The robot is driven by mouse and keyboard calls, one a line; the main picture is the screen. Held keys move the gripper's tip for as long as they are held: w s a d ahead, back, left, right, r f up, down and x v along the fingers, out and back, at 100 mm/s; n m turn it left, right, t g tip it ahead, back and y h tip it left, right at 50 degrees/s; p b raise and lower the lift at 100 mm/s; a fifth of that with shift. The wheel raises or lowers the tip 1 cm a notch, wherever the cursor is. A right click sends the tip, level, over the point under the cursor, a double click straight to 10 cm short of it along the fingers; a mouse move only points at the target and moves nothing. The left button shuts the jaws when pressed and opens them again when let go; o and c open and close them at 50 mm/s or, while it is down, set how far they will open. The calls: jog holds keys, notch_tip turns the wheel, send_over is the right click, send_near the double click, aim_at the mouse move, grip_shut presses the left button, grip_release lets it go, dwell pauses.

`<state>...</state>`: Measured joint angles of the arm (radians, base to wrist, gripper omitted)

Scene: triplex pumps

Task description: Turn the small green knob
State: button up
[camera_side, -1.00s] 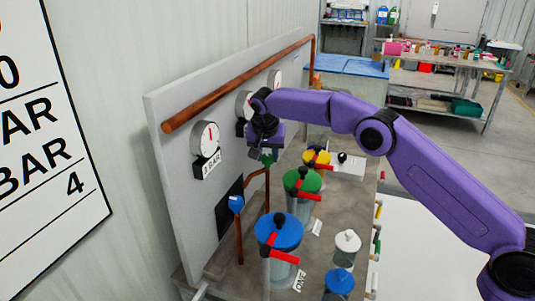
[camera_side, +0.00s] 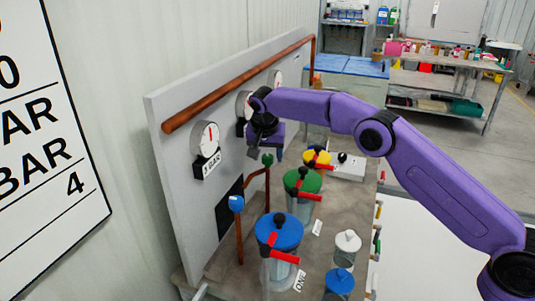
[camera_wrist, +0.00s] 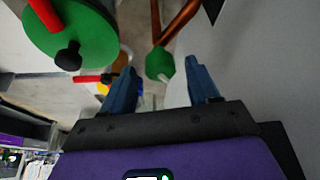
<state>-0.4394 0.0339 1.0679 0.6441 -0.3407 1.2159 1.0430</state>
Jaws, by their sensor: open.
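The small green knob (camera_side: 267,160) sits on top of a thin copper pipe near the grey panel. It also shows in the wrist view (camera_wrist: 159,64), ahead of and between the two blue fingers. My gripper (camera_wrist: 160,88) is open with nothing held. In the side view my gripper (camera_side: 256,156) is just above and behind the small green knob, partly hidden by my own wrist. From these views I cannot tell whether a finger touches the knob.
A larger green-lidded pump (camera_side: 303,182) with a red handle stands close by, also at the upper left of the wrist view. A blue-lidded pump (camera_side: 278,232) and a small blue knob (camera_side: 236,204) stand nearer. The grey panel (camera_side: 175,135) with gauges (camera_side: 205,138) stands left.

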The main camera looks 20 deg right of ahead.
jog(key=v, duration=1.1)
jog(key=shift+s+r, duration=0.15)
jog(key=shift+r, duration=0.15)
jog(key=shift+a, duration=0.1)
jog(key=s+d+r+n+y, duration=0.1)
jog(key=d+r+n+y, duration=0.5)
jog(key=n, duration=0.8)
jog(key=shift+h, duration=0.4)
jog(key=x, duration=0.6)
jog(key=d+x, duration=0.1)
jog(key=x, duration=1.1)
jog(key=shift+s+d+f, duration=0.15)
jog(key=shift+s+f, duration=0.15)
jog(key=shift+s, duration=0.1)
jog(key=c, duration=1)
